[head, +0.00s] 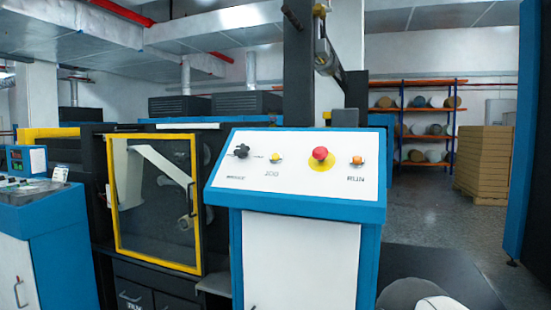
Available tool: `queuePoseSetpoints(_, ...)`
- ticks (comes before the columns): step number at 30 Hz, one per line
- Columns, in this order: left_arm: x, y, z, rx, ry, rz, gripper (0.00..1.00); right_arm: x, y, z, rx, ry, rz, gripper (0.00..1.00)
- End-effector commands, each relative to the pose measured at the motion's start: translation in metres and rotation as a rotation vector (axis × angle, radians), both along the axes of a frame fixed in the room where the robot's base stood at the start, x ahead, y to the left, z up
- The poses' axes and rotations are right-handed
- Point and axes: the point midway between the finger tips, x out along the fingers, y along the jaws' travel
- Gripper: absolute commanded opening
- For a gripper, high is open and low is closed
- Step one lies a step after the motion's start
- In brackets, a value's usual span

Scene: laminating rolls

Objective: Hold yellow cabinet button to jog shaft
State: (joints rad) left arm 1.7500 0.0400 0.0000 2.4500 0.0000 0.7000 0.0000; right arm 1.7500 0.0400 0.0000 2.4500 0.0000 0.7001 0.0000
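The control cabinet (300,265) stands upright in the middle of the head view, blue with a white front. Its sloped white panel (299,190) faces me. A small yellow button (276,158) sits on the panel's upper part, above lettering that looks like "JOG". A grey metal roller or shaft end (324,52) shows above and behind the cabinet on a dark post. I cannot tell whether it is the shaft of the task. Neither gripper shows, and nothing visible touches the yellow button.
A yellow-framed window (155,205) is left of the cabinet. Shelves with rolls (418,113) and stacked boxes (484,160) stand behind right.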

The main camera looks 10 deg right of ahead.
Motion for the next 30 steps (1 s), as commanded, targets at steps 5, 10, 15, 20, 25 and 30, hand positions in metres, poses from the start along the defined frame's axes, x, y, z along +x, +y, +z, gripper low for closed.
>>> queuePoseSetpoints(5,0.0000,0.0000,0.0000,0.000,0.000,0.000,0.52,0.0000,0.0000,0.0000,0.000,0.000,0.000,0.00)
queuePoseSetpoints(10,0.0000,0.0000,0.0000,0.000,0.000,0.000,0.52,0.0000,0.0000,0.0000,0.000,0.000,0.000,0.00)
queuePoseSetpoints(15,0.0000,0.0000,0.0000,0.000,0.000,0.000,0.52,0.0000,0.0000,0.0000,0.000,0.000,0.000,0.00)
queuePoseSetpoints(20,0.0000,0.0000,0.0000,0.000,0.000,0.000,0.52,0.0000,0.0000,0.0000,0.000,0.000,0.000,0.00)
queuePoseSetpoints(25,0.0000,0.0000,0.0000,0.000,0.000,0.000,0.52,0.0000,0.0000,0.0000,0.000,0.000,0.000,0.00)
queuePoseSetpoints(30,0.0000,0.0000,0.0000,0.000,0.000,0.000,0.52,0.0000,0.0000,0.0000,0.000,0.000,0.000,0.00)
